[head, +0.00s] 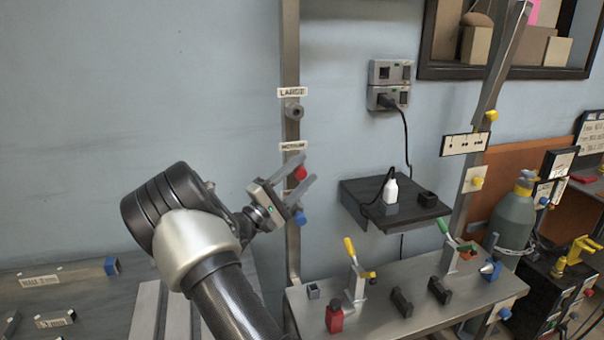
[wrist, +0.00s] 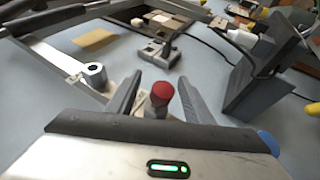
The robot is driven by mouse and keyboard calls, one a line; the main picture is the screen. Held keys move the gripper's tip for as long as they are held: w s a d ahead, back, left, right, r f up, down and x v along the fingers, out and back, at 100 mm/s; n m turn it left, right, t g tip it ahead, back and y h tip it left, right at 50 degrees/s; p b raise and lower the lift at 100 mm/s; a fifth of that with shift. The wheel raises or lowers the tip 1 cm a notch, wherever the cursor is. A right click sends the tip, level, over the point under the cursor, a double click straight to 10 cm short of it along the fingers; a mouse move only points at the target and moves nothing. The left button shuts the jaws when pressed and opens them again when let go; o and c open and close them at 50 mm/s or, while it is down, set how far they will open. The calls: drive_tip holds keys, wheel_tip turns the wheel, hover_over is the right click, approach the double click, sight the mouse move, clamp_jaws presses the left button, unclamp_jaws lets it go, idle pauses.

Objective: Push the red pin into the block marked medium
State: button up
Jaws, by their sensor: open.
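The red pin (head: 300,173) is on the upright metal post (head: 292,60), just below the label reading medium (head: 293,146). In the wrist view the red pin (wrist: 161,93) shows its round red head and a short grey part beneath it. My gripper (head: 303,167) is open, with one finger on each side of the red head. In the wrist view a gap shows between the head and the right finger; the left finger is close beside it. The medium block is mostly hidden behind the pin and fingers, so how deep the pin sits cannot be told.
A grey block (head: 294,111) sits higher on the post under the large label (head: 292,92). A blue knob (head: 300,218) is lower on the post. A dark shelf (head: 350,200) with a white plug is to the right. A bench (head: 385,320) with clamps lies below.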

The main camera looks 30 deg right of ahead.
drive_tip(key=v, duration=1.7)
drive_tip(key=shift+s, duration=0.1)
